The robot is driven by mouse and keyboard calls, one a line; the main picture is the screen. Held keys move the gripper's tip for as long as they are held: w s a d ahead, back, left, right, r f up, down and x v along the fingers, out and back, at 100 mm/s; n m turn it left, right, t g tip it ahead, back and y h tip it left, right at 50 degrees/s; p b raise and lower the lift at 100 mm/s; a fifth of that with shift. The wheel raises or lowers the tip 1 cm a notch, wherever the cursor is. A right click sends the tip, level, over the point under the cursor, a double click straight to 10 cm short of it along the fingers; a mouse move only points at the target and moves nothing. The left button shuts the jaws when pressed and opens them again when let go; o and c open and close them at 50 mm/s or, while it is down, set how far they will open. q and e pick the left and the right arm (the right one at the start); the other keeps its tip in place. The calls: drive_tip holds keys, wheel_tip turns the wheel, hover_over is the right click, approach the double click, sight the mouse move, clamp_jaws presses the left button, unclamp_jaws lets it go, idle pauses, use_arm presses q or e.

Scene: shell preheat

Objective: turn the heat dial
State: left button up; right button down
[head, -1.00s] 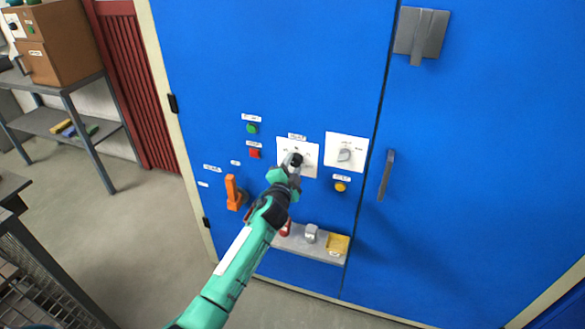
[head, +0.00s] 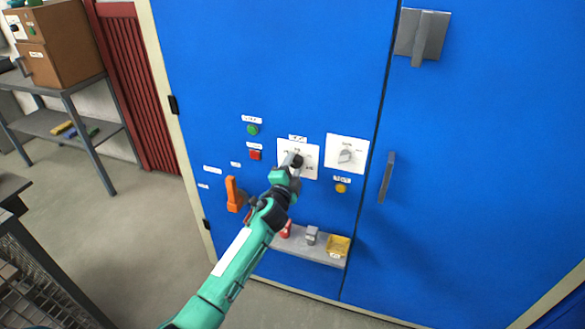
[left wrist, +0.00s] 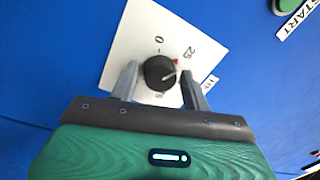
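The heat dial is a round black knob (left wrist: 159,72) on a white plate, marked 0 and 25, with a white pointer line and a small red mark near the 25. In the head view, its white plate (head: 311,151) is on the blue cabinet door, and my gripper partly covers the knob. My left gripper (left wrist: 161,84) is open, with one grey finger on each side of the knob. Small gaps seem to show between the fingers and the knob; I cannot tell whether either touches. It also shows in the head view (head: 292,161). My right gripper is in neither view.
A second dial (head: 346,156) is to the right. A green button (head: 252,129), red button (head: 255,155), yellow button (head: 341,188) and orange lever (head: 234,194) surround the dial. A small shelf (head: 300,247) with several items is below. A door handle (head: 386,177) is to the right.

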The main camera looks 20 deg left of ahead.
use_arm(q)
drive_tip(key=shift+o, duration=0.7)
drive_tip(key=shift+s, duration=0.2)
drive_tip(key=s+b, duration=0.1)
drive_tip(key=s, duration=1.2)
drive_tip(key=shift+s+f, duration=0.2)
drive_tip(key=shift+f, duration=0.2)
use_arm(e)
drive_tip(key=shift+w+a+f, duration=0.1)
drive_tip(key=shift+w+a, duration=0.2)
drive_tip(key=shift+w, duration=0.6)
